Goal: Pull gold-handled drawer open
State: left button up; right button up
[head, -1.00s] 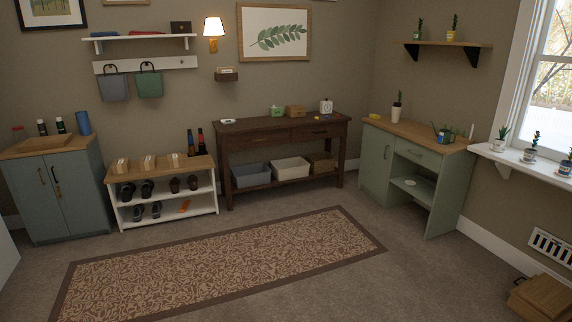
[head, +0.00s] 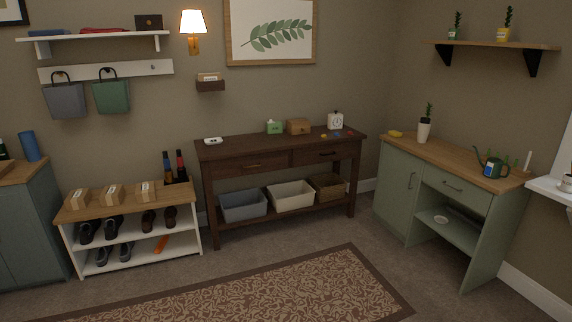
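A dark brown wooden console table (head: 228,152) stands against the back wall with two shut drawers side by side. The left drawer (head: 232,173) has a small handle (head: 251,167) that looks brass or gold-brown. The right drawer (head: 340,150) has a handle that looks darker; at this distance the handle colours are hard to tell. The green desk on the right has a shut drawer (head: 462,193) with a dark-looking handle. Neither of my grippers is in view.
A patterned rug (head: 290,288) lies on open floor before the console. A shoe bench (head: 70,216) stands left of it, the green desk (head: 397,190) to its right. Bins (head: 243,208) fill the console's lower shelf. Small items, including a white clock (head: 335,121), stand on top.

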aim_at(220, 169)
jog(key=i, duration=1.85)
jog(key=i+z, duration=0.1)
jog(key=i, duration=0.6)
jog(key=i+j+z, duration=0.1)
jog(key=i, duration=0.65)
jog(key=i+j, duration=0.2)
jog(key=i, duration=0.5)
jog(key=z, duration=0.05)
